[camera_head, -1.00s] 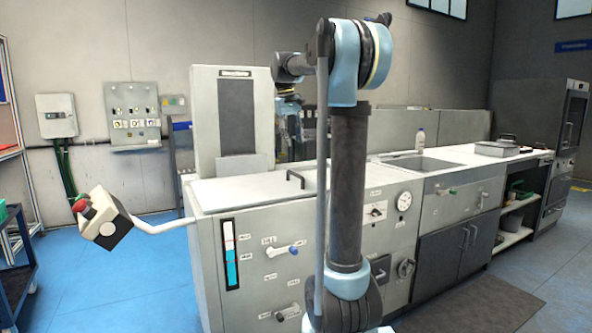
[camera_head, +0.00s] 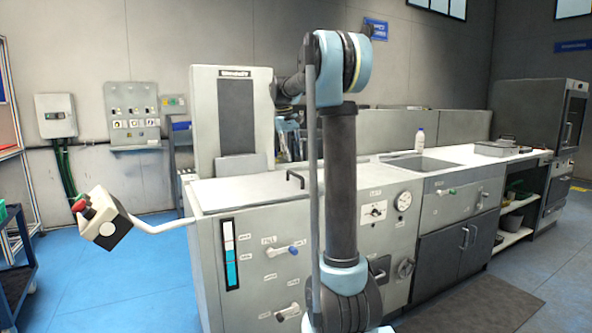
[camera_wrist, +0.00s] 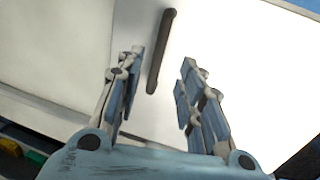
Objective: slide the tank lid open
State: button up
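The tank lid (camera_head: 245,190) is a white flat panel on top of the grey tank cabinet (camera_head: 207,255). It looks closed over the tank, though my arm covers part of its right side. Its dark bar handle (camera_head: 294,180) stands up on the lid beside my arm. In the wrist view the lid (camera_wrist: 245,60) fills most of the picture, and the handle (camera_wrist: 160,52) lies between the lines of my two fingers, beyond or level with the tips. My gripper (camera_wrist: 163,62) is open and empty, with no finger visibly touching the handle. In the head view it is largely hidden.
A tall grey housing (camera_head: 232,115) rises behind the tank. A control box with a red button (camera_head: 103,220) juts out at left on a white arm. A sink (camera_head: 418,163), a white bottle (camera_head: 420,140) and a metal tray (camera_head: 497,148) are on the counter at right.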

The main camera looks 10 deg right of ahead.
aim_at(296, 174)
jog(key=f, duration=0.2)
jog(key=d+f, duration=0.1)
jog(key=f, duration=0.5)
jog(key=shift+w+d, duration=0.25)
grip_shut()
